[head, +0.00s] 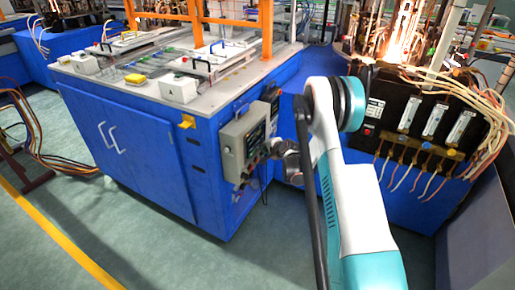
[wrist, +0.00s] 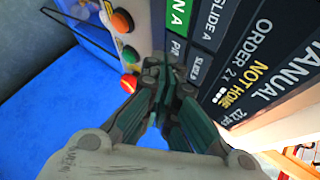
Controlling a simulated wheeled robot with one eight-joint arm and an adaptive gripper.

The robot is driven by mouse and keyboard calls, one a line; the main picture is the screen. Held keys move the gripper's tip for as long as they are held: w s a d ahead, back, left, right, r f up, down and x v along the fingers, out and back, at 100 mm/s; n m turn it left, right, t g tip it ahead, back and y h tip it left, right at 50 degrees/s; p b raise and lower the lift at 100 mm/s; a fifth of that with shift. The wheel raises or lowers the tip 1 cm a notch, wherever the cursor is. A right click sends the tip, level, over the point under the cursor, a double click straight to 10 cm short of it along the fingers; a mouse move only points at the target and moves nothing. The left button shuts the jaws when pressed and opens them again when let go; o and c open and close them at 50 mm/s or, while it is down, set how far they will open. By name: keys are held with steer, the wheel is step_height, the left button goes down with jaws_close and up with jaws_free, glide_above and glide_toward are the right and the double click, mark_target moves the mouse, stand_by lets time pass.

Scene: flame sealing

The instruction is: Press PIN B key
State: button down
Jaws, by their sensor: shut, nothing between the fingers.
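The grey control box (head: 243,142) hangs on the side of the blue cabinet, with its screen facing right. In the wrist view, its panel shows a green key ending in "N A" (wrist: 179,14), a dark "SLIDE A" key (wrist: 214,20), and a partly covered dark key reading "PI…" (wrist: 178,48), which looks like the PIN B key. Another partly covered key beginning "SLI" (wrist: 198,69) is beside it. My gripper (wrist: 160,66) is shut and empty, with its tips at the "PI…" key's lower end. Whether they touch it cannot be told. My gripper also shows in the head view (head: 285,149).
An orange-red button (wrist: 122,20), a green button (wrist: 130,54) and a red button (wrist: 129,83) stand out beside the keys. A screen area reads "MANUAL", "ORDER" and "NOT HOME" (wrist: 245,85). The blue cabinet (head: 140,150) is left; a black panel with cables (head: 415,125) is right.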

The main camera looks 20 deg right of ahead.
steer(key=shift+s+d, duration=0.1)
steer(key=shift+s, duration=0.05)
steer(key=shift+s+d, duration=0.3)
steer(key=shift+s, duration=0.15)
stand_by(0.4)
steer(key=s+d, duration=0.1)
steer(key=s, duration=0.1)
steer(key=s+d, duration=0.2)
stand_by(0.4)
stand_by(0.6)
